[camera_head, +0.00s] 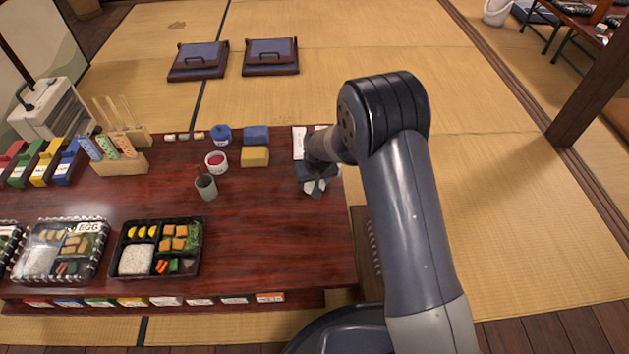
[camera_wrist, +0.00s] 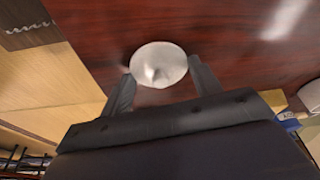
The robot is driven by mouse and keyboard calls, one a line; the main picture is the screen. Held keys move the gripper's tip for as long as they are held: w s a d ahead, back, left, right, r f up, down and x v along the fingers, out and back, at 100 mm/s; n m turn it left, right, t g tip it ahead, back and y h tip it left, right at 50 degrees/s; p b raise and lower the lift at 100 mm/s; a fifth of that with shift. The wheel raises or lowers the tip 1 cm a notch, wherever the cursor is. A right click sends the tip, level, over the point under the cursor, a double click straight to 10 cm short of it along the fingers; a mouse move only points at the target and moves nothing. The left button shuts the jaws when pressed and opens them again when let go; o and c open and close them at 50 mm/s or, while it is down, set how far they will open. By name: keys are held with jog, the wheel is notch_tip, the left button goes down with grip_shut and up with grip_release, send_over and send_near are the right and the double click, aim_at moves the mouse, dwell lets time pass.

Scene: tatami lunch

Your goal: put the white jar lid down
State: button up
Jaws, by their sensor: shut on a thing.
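The white jar lid (camera_wrist: 158,62) is round and pale with a small knob, and it sits between the two fingertips in the wrist view. My gripper (camera_wrist: 162,84) is shut on it. In the head view my gripper (camera_head: 314,186) is low at the right end of the dark red table (camera_head: 270,225), and a small pale part of the lid shows by the fingers. I cannot tell whether the lid touches the table. A white jar with red contents (camera_head: 216,161) stands open to the left of my gripper.
A grey-green cup (camera_head: 206,187) and a yellow block (camera_head: 255,156) stand left of my gripper. A blue lidded pot (camera_head: 221,134) is farther back. A bento box (camera_head: 157,247) lies front left. The tabletop between the bento and my gripper is clear.

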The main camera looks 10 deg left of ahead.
jog(key=shift+f, duration=0.2)
jog(key=o, duration=1)
jog(key=shift+c, duration=0.2)
jog(key=shift+r, duration=0.1)
jog(key=p+v, duration=0.4)
jog(key=v, duration=0.8)
